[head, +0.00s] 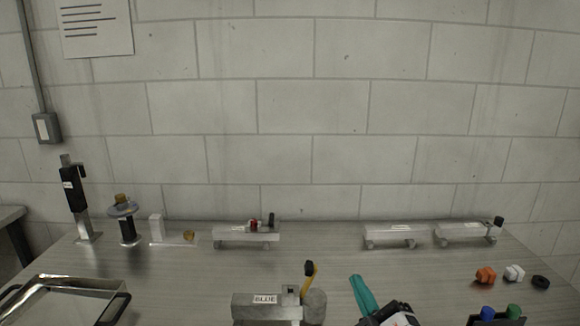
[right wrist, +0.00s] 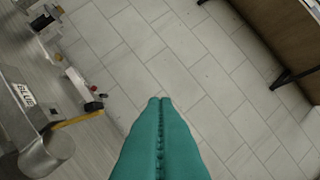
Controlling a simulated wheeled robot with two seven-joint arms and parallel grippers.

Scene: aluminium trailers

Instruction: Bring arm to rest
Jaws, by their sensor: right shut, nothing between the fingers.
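My right gripper (head: 356,279) has teal fingers and shows at the bottom of the head view, right of the middle, above the table's near part. In the right wrist view its fingers (right wrist: 160,100) are pressed together along their length, with nothing between them. My left gripper is not in view. Left of the right gripper stands a grey metal block labelled BLUE (head: 265,309), with a yellow black-tipped handle (head: 309,275) beside it. The block also shows at the left of the right wrist view (right wrist: 14,112), apart from the fingers.
Aluminium trailers (head: 390,235) stand along the table's back; another (head: 246,236) carries small red and dark pieces. A black upright device (head: 73,187) and a metal tray (head: 70,286) are at left. Orange (head: 486,275), white and black pieces lie at right, behind a dark holder (head: 497,319).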

